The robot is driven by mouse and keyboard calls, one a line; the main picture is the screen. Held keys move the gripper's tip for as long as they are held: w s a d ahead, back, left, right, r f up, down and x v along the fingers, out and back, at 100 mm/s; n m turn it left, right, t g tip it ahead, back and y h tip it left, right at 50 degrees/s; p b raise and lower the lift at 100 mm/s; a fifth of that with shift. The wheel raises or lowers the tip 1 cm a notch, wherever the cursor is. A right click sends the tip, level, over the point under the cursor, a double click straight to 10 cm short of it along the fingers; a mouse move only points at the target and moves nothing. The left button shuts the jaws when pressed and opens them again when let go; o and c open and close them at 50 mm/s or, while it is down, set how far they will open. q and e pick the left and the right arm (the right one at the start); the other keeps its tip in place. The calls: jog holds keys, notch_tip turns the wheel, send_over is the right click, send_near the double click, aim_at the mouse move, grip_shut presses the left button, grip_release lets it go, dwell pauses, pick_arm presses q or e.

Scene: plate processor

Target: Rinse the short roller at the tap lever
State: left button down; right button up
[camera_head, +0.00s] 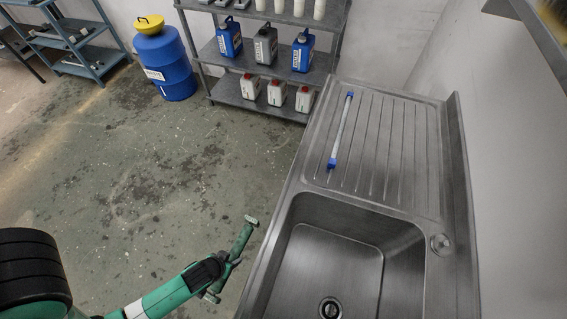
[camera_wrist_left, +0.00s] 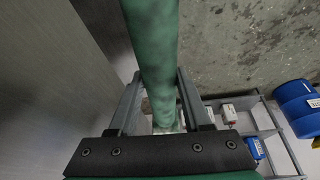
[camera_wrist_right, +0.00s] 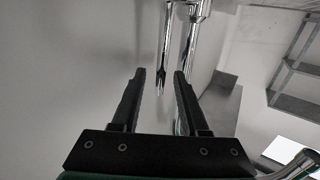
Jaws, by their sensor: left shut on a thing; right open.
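My left gripper (camera_head: 228,262) is shut on a green roller (camera_head: 241,240), which sticks out past both sides of the fingers, left of the sink and clear of its rim. In the left wrist view the green roller (camera_wrist_left: 158,50) runs between the fingers and fills the top middle. My right gripper (camera_wrist_right: 157,82) shows only in its own wrist view, open and empty. Ahead of it are chrome tap parts: a thick pipe (camera_wrist_right: 190,55) and a thinner dark-ended piece (camera_wrist_right: 164,55), which may be the lever.
The steel sink (camera_head: 285,225) has an empty basin with a drain (camera_head: 330,307). A white rod with blue ends (camera_head: 341,130) lies on the ridged drainboard (camera_head: 400,150). A shelf (camera_head: 205,52) with jugs and a blue drum (camera_head: 165,65) stand behind. The floor left of the sink is clear.

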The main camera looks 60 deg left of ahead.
grip_shut()
dwell(1.4)
